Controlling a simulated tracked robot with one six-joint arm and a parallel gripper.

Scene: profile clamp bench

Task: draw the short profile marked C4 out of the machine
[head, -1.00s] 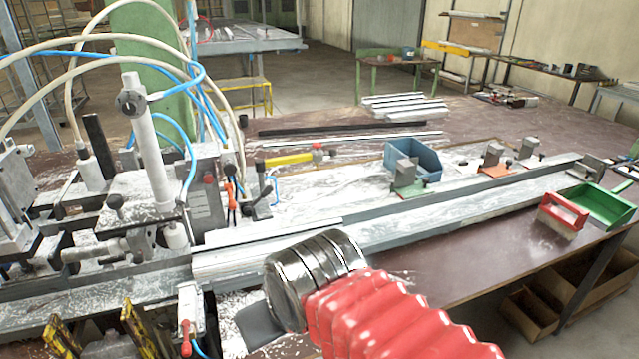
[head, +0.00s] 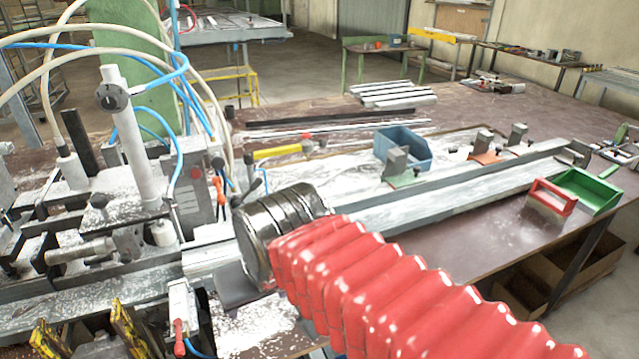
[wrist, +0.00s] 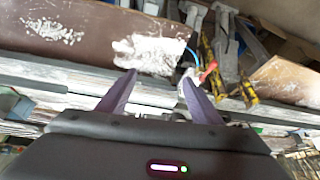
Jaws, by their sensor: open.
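My gripper (wrist: 160,78) is open, its two dark tapered fingers spread in the wrist view. Pale profile pieces run across beneath and between the fingers, and I see nothing clamped. In the head view, a short pale profile (head: 208,260) sticks out of the clamping machine (head: 130,190) on the left. My metal wrist hangs over its right part and hides it. The marking C4 is not readable, so I cannot confirm which profile this is. In the head view the fingers are mostly hidden behind my wrist and red sleeve.
A long rail (head: 440,195) runs right from the machine. A red-handled valve (head: 179,318) and yellow-black clamps (head: 50,340) are at the front left. Hoses arch over the machine.

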